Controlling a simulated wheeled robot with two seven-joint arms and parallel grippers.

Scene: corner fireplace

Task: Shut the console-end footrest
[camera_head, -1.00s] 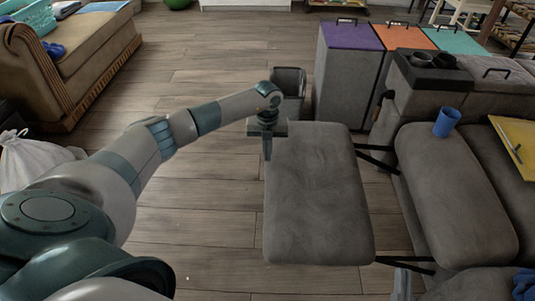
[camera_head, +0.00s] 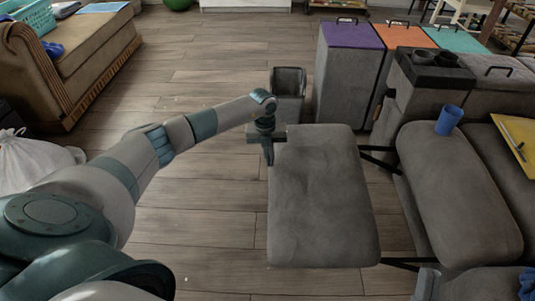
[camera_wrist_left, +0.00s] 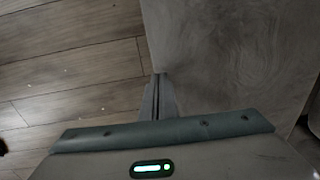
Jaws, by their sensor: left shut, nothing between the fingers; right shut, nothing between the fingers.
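The console-end footrest (camera_head: 322,205) is a grey padded panel, held out from the grey recliner seat (camera_head: 455,195) on black metal arms (camera_head: 378,158). It also fills the upper right of the left wrist view (camera_wrist_left: 230,55). My left gripper (camera_head: 268,158) is shut and empty, pointing down at the footrest's outer left edge, near its far corner. In the left wrist view its closed fingers (camera_wrist_left: 158,95) lie along that edge and appear to touch it. I cannot make out my right gripper in these views.
A blue cup (camera_head: 449,120) stands on the seat. The console (camera_head: 432,72) with cup holders is behind it. A dark bin (camera_head: 289,85) stands just beyond the gripper, and lidded boxes (camera_head: 352,36) stand at the back. The floor (camera_head: 215,230) left of the footrest is clear.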

